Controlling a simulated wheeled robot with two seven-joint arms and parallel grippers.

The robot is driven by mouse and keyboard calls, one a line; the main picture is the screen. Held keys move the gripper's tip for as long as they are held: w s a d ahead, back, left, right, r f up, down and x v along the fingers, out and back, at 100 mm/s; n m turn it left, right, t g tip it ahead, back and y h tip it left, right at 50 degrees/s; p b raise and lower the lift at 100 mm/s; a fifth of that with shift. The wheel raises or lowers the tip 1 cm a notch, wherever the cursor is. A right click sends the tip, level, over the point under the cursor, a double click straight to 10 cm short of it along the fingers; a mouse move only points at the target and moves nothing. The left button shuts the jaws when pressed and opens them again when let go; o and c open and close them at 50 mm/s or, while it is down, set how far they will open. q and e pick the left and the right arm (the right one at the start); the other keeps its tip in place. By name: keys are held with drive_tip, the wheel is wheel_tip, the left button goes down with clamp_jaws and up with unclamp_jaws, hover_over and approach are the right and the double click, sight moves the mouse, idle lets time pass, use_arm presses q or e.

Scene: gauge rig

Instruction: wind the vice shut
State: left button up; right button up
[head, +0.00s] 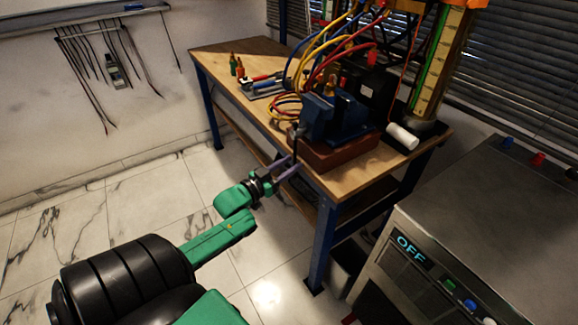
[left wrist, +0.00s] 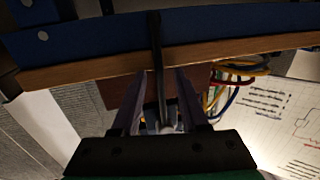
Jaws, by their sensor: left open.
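The blue vice (head: 340,117) stands on a red-brown block (head: 341,153) at the near edge of the wooden workbench (head: 232,55). Its dark handle bar (head: 295,143) hangs down at the vice's front. My left gripper (head: 286,166) is at the handle, below the vice. In the left wrist view the dark bar (left wrist: 157,45) runs between the two purple fingers of my left gripper (left wrist: 160,73). The fingers are apart, one each side of the bar, with gaps visible. My right gripper is not in view.
Coloured cables (head: 318,52) and small tools lie behind the vice. A white cylinder (head: 402,136) lies to its right. The floor left of the bench is clear.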

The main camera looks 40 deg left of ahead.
use_arm(q)
clamp_jaws()
idle(1.4)
